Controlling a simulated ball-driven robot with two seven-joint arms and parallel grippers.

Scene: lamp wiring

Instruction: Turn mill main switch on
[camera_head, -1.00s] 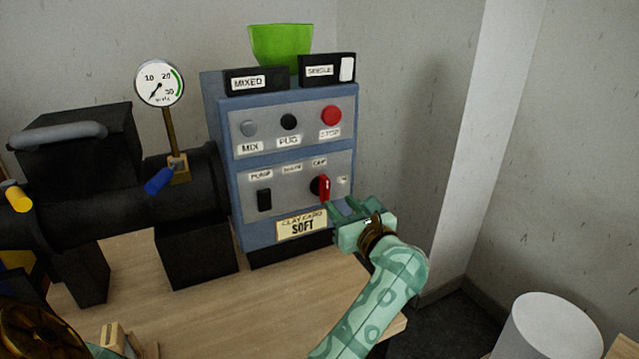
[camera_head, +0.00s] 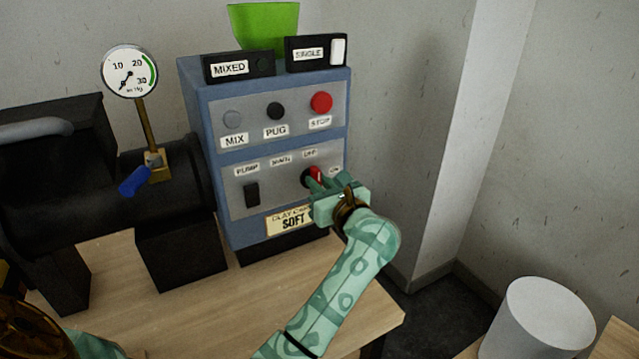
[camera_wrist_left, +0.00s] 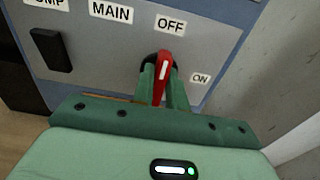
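The mill main switch is a red lever (camera_head: 317,174) on a black round base, low on the blue control box (camera_head: 215,112). In the left wrist view the lever (camera_wrist_left: 164,66) points up toward the OFF label (camera_wrist_left: 170,25); the ON label (camera_wrist_left: 200,78) is to its right. My left gripper (camera_head: 316,182) is at the switch, its two green fingers (camera_wrist_left: 162,88) on either side of the lever and close against it. They look shut on it. The fingers hide part of the lever's lower end and base. My right gripper is not in view.
A black PUMP rocker (camera_head: 251,194) is left of the switch. MIX (camera_head: 233,119), PUG (camera_head: 275,111) and red STOP (camera_head: 321,103) buttons sit above. A vacuum gauge (camera_head: 129,71) stands at left. A wall corner is close on the right, with a white cylinder (camera_head: 543,318) below.

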